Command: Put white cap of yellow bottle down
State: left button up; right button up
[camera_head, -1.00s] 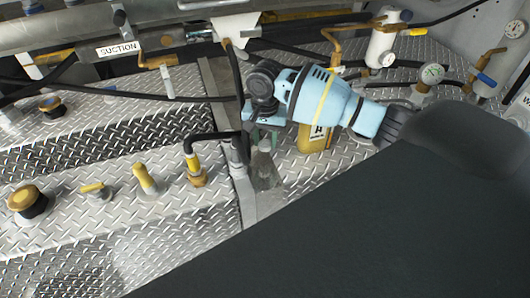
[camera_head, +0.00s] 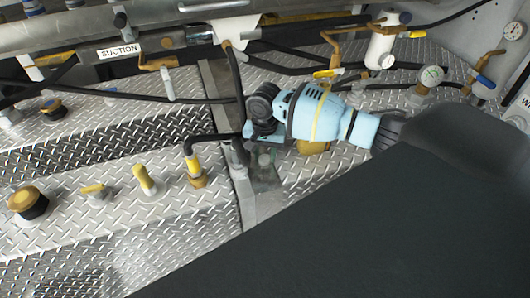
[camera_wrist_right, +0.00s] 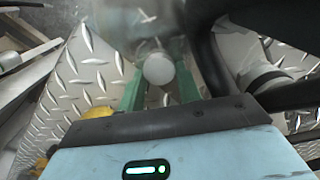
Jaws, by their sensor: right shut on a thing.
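My right gripper (camera_head: 264,158) hangs above the diamond-plate deck, left of the yellow bottle (camera_head: 313,147). The bottle is mostly hidden behind my right wrist, and its top cannot be seen. In the right wrist view, the green fingers of my right gripper (camera_wrist_right: 158,82) are closed on the round white cap (camera_wrist_right: 157,70). A blurred grey shape lies just beyond the cap there. I cannot tell whether the cap touches the surface below. My left gripper is not in view.
A black hose (camera_head: 213,137) bends down to a yellow-collared fitting (camera_head: 195,172) left of my gripper. Yellow-handled valves (camera_head: 146,180) and an orange-topped cap (camera_head: 28,203) stand farther left. Gauges and pipes (camera_head: 380,50) stand at the back right. Bare deck (camera_head: 150,255) shows at front left.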

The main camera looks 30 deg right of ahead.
aim_at(265, 157)
jog(key=o, duration=1)
jog(key=shift+c, duration=0.2)
notch_tip(265, 157, up, 12)
jog(key=shift+s, duration=0.1)
